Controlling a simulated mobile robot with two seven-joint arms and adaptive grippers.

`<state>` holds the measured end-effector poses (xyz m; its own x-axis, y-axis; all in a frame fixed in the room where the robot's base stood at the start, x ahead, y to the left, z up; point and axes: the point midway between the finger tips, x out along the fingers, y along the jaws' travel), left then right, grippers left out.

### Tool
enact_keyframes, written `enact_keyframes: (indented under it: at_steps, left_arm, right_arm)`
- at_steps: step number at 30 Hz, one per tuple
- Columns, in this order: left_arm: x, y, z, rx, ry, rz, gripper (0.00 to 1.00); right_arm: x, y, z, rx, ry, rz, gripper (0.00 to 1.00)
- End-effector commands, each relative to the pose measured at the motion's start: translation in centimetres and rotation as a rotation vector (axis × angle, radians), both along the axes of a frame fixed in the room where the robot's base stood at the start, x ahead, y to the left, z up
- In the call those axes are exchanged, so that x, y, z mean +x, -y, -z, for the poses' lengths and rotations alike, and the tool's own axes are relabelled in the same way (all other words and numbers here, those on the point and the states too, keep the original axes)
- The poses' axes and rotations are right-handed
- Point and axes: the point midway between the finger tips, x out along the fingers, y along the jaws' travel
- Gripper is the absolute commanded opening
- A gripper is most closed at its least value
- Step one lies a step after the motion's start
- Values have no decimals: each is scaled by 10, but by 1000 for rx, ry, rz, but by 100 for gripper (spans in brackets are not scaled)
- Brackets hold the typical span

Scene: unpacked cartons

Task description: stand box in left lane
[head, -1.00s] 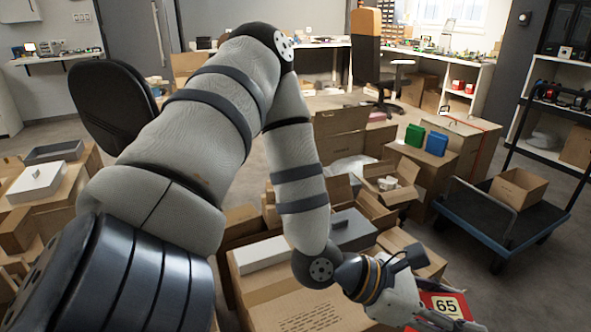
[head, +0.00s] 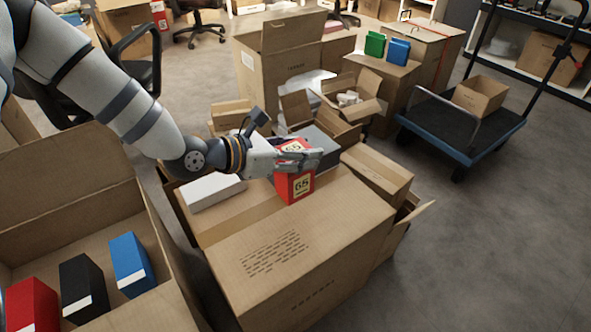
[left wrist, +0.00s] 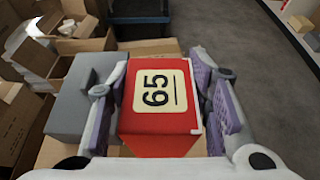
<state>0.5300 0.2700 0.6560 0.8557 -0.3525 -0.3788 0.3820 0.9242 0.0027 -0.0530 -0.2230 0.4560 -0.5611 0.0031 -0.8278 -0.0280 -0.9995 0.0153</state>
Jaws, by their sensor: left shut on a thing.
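A red box (head: 294,185) with a cream label reading 65 is in my left gripper (head: 300,157), upright over the large closed carton. In the left wrist view the red box (left wrist: 160,125) sits between the two fingers of my left gripper (left wrist: 163,98), which are shut on its sides. I cannot tell whether its base touches the carton. An open carton (head: 75,170) at lower left holds a red box (head: 32,305), a black box (head: 82,288) and a blue box (head: 131,264), standing apart. Lane markings cannot be made out. My right gripper is not in view.
The large closed carton (head: 300,245) fills the middle. A white box (head: 213,192) and a grey box (head: 318,145) lie near its back edge. Open cartons stand behind. A blue-edged cart (head: 462,135) stands at right. The floor at lower right is clear.

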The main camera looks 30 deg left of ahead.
Motion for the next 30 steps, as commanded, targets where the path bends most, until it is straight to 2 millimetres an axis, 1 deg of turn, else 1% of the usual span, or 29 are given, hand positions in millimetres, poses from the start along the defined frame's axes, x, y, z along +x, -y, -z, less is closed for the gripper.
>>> enact_keyframes:
  at_steps: [1, 3, 6, 8, 10, 11, 13, 15, 21, 26, 27, 28, 29, 30]
  left_arm:
    - [7, -4, 25, 2, -12, 0, 0]
    - [18, -8, 38, 1, -10, 1, 0]
    - [28, -11, 47, 0, -9, 2, 0]
    - [31, -12, 49, 0, -7, 2, 0]
    - [36, -15, 55, 0, -7, 1, 0]
    - [38, -15, 60, -1, -8, 1, 0]
    - [38, -16, 76, -1, -13, 2, 0]
    - [38, -15, 89, -2, -11, 1, 0]
    - [38, -15, 85, -2, -4, 2, 0]
    - [38, -15, 89, -2, -6, 2, 0]
    - [38, -15, 89, -1, -7, 2, 54]
    - [38, -15, 89, -1, -7, 2, 61]
    - [38, -15, 89, -2, -6, 2, 65]
    - [38, -15, 89, -2, -6, 2, 65]
  right_arm:
    - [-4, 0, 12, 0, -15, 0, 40]
    - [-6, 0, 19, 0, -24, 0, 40]
    - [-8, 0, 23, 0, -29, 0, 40]
    - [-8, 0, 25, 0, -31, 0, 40]
    - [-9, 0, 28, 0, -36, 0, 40]
    - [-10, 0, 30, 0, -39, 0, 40]
    - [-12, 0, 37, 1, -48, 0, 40]
    - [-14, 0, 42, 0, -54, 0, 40]
    - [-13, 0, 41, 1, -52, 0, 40]
    - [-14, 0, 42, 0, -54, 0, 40]
    - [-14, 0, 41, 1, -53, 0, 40]
    - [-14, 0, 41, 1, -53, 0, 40]
    - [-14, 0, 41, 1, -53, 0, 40]
    - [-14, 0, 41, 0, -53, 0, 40]
